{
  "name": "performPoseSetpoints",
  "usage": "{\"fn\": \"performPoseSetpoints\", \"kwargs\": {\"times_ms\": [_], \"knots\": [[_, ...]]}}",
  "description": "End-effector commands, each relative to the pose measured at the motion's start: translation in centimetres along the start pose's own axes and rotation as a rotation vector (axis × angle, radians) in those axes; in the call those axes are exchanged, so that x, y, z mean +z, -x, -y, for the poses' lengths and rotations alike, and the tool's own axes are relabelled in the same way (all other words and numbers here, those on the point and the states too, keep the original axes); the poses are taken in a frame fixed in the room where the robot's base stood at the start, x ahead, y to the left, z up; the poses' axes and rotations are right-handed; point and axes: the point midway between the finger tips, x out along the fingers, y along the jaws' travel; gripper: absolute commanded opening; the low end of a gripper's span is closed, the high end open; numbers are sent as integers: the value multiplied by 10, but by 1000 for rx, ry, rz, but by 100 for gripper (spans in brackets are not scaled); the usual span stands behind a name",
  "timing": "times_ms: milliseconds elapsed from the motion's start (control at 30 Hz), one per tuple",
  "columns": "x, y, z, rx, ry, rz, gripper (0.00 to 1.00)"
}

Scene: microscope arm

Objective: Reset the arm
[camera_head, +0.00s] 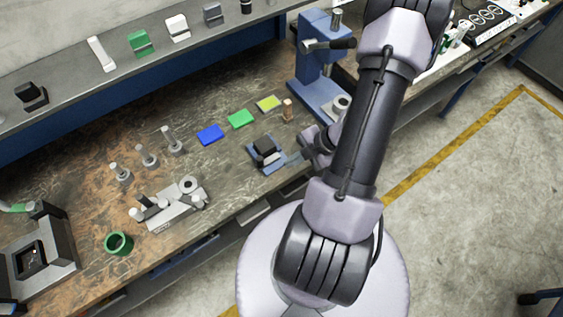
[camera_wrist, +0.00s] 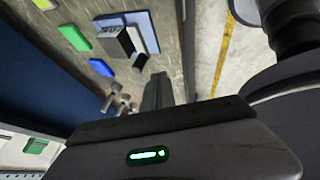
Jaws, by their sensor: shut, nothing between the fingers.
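My arm (camera_head: 365,130) rises from my base at the bottom and bends at the top of the head view. Its end comes back down over the front edge of the workbench. My gripper (camera_head: 294,160) is partly hidden behind my arm, just right of a black block on a blue plate (camera_head: 266,152). In the wrist view the gripper fingers (camera_wrist: 158,92) are shut and empty. The black-and-grey block on the blue plate (camera_wrist: 126,38) lies ahead of them, apart from the fingertips.
The wooden bench (camera_head: 100,250) holds blue (camera_head: 210,134), green (camera_head: 241,119) and yellow (camera_head: 269,103) pads, several small metal posts, a grey fixture (camera_head: 170,205) and a green ring (camera_head: 118,243). A blue press (camera_head: 318,75) stands behind my gripper. Open floor (camera_head: 470,210) lies right.

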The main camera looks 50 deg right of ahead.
Motion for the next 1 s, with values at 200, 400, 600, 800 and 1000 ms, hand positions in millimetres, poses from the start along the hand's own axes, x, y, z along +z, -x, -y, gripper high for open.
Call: {"fn": "performPoseSetpoints", "kwargs": {"times_ms": [200,400,600,800,1000], "knots": [[0,23,0,0,-1,1,0],[0,24,1,-1,0,-1,0],[0,24,1,-1,0,-1,0],[-14,20,-21,-32,307,-4,0],[-135,7,-78,-167,1874,-105,0]]}}
